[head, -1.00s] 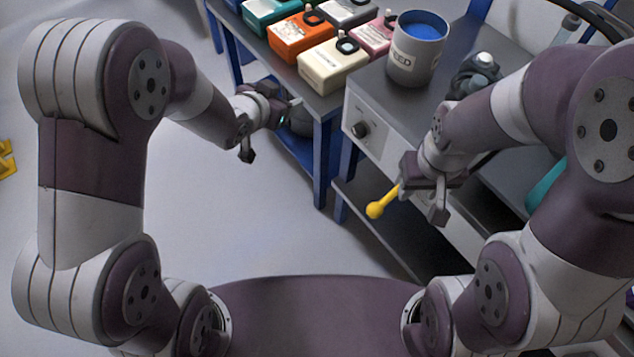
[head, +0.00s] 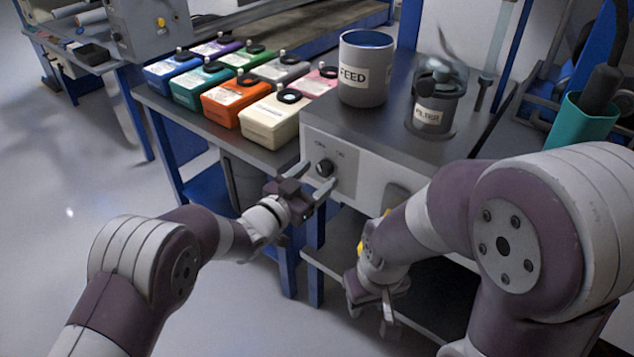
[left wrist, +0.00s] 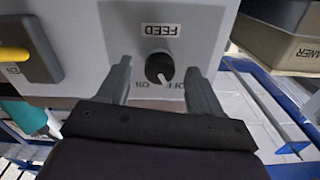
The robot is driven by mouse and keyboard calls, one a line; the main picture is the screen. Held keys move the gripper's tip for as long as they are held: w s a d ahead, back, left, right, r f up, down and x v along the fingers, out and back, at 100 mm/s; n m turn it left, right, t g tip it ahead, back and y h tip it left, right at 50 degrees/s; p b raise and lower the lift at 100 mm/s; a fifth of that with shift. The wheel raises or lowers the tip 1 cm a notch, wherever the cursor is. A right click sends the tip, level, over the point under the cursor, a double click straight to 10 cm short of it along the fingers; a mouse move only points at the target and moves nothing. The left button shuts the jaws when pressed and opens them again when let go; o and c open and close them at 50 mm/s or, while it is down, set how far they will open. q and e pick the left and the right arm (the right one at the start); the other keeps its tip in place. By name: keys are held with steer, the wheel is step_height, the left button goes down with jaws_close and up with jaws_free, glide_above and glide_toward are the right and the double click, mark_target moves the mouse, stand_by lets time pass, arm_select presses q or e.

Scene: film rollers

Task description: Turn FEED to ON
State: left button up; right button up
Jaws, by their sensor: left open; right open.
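The FEED knob (head: 325,168) is a round black dial on the front of a grey machine box (head: 352,178). In the left wrist view the knob (left wrist: 159,68) appears upside down, below its FEED label (left wrist: 160,31). My right gripper (head: 370,308) is open and empty, low in front of the machine.
A grey FEED canister (head: 362,88) and a smaller labelled jar (head: 432,118) stand on the machine. Several coloured boxes, including a cream one (head: 268,122), sit on the bench to the left. A yellow handle (left wrist: 14,54) is beside the knob panel. Floor at left is clear.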

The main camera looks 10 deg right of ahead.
arm_select(q)
steer(key=shift+w+d, duration=0.45)
steer(key=shift+d, duration=0.05)
steer(key=c, duration=1.1)
steer(key=shift+o, duration=0.2)
